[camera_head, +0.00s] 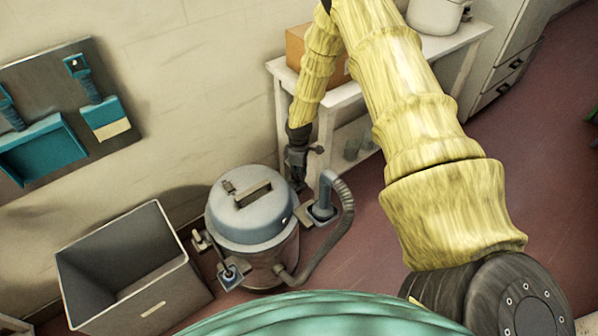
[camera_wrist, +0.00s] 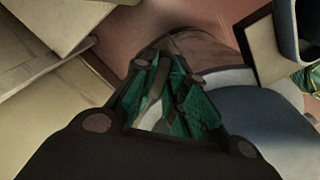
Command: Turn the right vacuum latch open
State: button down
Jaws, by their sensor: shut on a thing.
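The vacuum (camera_head: 252,222) stands on the floor, with a grey-blue domed lid and a handle on top. My gripper (camera_head: 298,184) points down at the far right side of the vacuum, by the lid's edge. In the wrist view my gripper (camera_wrist: 166,72) has green-padded fingers closed around a narrow piece, which I take to be the right latch (camera_wrist: 153,84). The drum and blue-grey lid (camera_wrist: 268,125) show beside the fingers. In the head view the right latch is hidden by the gripper. A left latch (camera_head: 201,241) sticks out from the drum's left side.
A hose (camera_head: 343,215) curves along the vacuum's right side by a blue upright fitting (camera_head: 323,192). An open grey bin (camera_head: 130,270) stands left. A white table (camera_head: 345,95) with a cardboard box (camera_head: 303,50) is behind.

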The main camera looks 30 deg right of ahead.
jog(key=m, duration=0.3)
jog(key=shift+w+r+m, duration=0.1)
jog(key=shift+w+m, duration=0.05)
jog(key=shift+m, duration=0.15)
jog(key=shift+m+p, duration=0.35)
jog(key=shift+m, duration=1.55)
jog(key=shift+w, duration=0.1)
jog(key=c, duration=1.5)
grip_release()
jog(key=shift+c, duration=0.2)
jog(key=shift+o, duration=0.5)
notch_tip(320, 180, up, 12)
